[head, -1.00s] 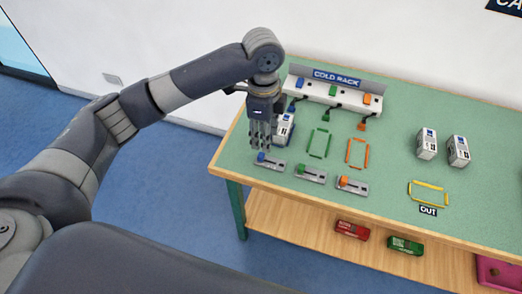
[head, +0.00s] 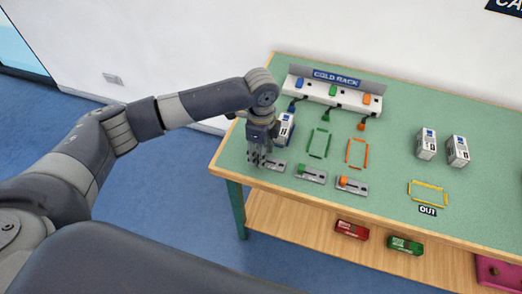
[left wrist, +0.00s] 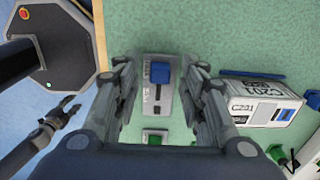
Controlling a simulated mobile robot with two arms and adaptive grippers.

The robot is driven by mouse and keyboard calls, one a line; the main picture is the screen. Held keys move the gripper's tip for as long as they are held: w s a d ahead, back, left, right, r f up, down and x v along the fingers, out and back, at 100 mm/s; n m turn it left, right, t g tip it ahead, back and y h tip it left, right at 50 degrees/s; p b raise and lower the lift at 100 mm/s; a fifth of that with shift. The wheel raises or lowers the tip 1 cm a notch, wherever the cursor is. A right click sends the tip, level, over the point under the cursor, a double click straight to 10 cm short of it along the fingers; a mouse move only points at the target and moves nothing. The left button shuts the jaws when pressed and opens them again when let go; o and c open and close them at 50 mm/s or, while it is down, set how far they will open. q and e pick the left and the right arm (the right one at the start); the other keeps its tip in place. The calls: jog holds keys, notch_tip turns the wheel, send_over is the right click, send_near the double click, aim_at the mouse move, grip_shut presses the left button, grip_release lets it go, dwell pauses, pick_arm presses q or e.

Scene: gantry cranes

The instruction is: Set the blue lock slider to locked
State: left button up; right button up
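The blue lock slider (left wrist: 160,75) shows in the left wrist view at the upper end of a grey plate (left wrist: 157,110) with a dark slot below it. Small print on the plate is unreadable. In the head view my left gripper hides the blue knob, and only the right part of its plate (head: 278,166) shows. My left gripper (head: 262,160) points down over the plate near the table's front left corner. In the left wrist view its fingers (left wrist: 160,68) are apart, one on each side of the blue knob. My right gripper (left wrist: 70,107) hangs away at the left, fingers apart.
A white C201 box (left wrist: 262,105) stands close by, behind my left gripper. Green (head: 311,175) and orange (head: 352,186) slider plates lie to the right. The cold rack (head: 335,95) stands at the back. Two white boxes (head: 427,145) stand farther right.

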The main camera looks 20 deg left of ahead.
aim_at(276, 163)
pick_arm(q)
jog(key=shift+c, duration=0.5)
grip_shut()
jog(key=shift+d, duration=0.4)
jog(key=d+p, duration=0.1)
jog(key=d, duration=0.2)
jog(key=shift+d+p, duration=0.35)
jog(key=shift+p, duration=0.05)
jog(key=shift+o, duration=0.5)
grip_release()
jog(key=shift+s, duration=0.1)
